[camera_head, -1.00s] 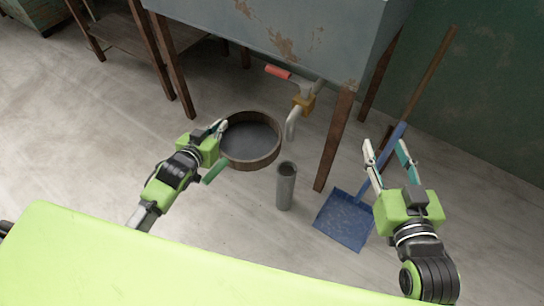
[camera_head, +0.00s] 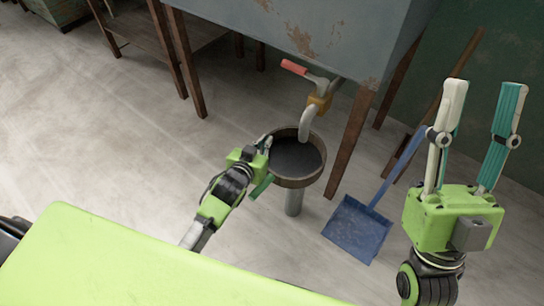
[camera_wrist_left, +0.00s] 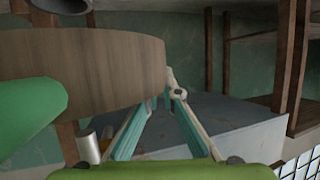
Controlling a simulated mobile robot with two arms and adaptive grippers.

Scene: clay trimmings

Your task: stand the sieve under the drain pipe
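The sieve (camera_head: 296,182), a round brown rim around a dark mesh, is off the floor at my left gripper (camera_head: 265,147). In the left wrist view its wooden rim (camera_wrist_left: 110,65) fills the left, and my left fingers (camera_wrist_left: 170,90) close together at its edge. A green handle (camera_head: 263,186) sticks out from the rim. The pale drain pipe (camera_head: 306,124) bends down over the sieve's back right part. A grey upright tube (camera_head: 294,204) stands below the sieve, its top hidden in the head view. Whether they touch I cannot tell. My right gripper (camera_head: 482,113) is open and empty.
The grey sink (camera_head: 330,45) stands on brown legs (camera_head: 351,140), one close right of the sieve. A red-handled valve (camera_head: 294,67) is above the pipe. A blue dustpan (camera_head: 357,230) lies right of the tube. The floor (camera_head: 90,130) at left is clear.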

